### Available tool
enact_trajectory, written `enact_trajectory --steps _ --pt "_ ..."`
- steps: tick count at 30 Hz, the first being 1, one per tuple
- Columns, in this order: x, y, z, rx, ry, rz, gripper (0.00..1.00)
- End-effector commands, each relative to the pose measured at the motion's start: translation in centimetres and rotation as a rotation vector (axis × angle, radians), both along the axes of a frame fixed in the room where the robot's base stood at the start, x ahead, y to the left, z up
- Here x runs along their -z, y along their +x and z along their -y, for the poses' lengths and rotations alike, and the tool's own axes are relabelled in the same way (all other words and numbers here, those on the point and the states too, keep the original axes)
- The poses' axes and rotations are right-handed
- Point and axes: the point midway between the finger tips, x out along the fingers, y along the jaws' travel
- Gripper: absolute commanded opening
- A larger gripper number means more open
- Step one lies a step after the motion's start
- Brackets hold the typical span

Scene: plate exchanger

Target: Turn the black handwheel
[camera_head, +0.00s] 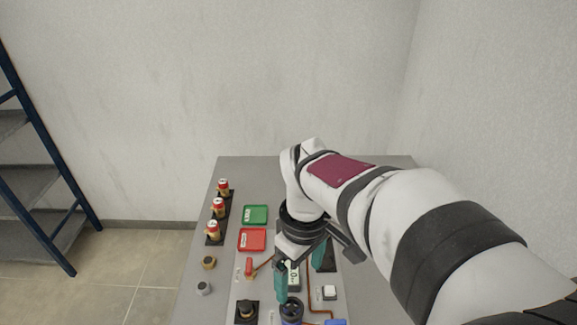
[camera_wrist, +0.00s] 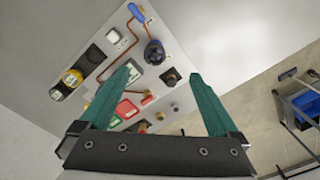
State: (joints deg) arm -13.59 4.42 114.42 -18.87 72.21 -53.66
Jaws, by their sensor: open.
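The black handwheel (camera_head: 291,311) sits on the panel at the bottom of the head view, a dark round wheel on a bluish body. It also shows in the wrist view (camera_wrist: 154,53), above and between the fingertips. My gripper (camera_head: 299,284) has two teal fingers spread apart with nothing between them. In the wrist view my open gripper (camera_wrist: 164,72) points toward the panel, with the wheel beyond the tips. The left finger appears just above the wheel in the head view; I see no clear contact. My arm hides part of the panel's right side.
A black knob on a square base (camera_head: 246,311) stands left of the wheel. A blue lever (camera_wrist: 137,12) and copper pipe lie near the wheel.

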Motion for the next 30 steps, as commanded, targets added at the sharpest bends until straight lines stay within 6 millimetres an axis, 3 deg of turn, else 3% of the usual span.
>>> enact_trajectory --steps 3,7,18,24,30 --pt "1.1 2.2 -1.2 -0.174 -0.017 0.006 0.97" --pt "3.3 2.2 -1.2 -0.189 -0.018 0.005 0.97" --pt "13.8 2.1 -1.2 -0.183 -0.018 0.003 0.97" --pt "16.3 2.2 -1.2 -0.183 -0.016 0.009 0.97" --pt "16.7 2.2 -1.2 -0.181 -0.016 0.008 0.97"
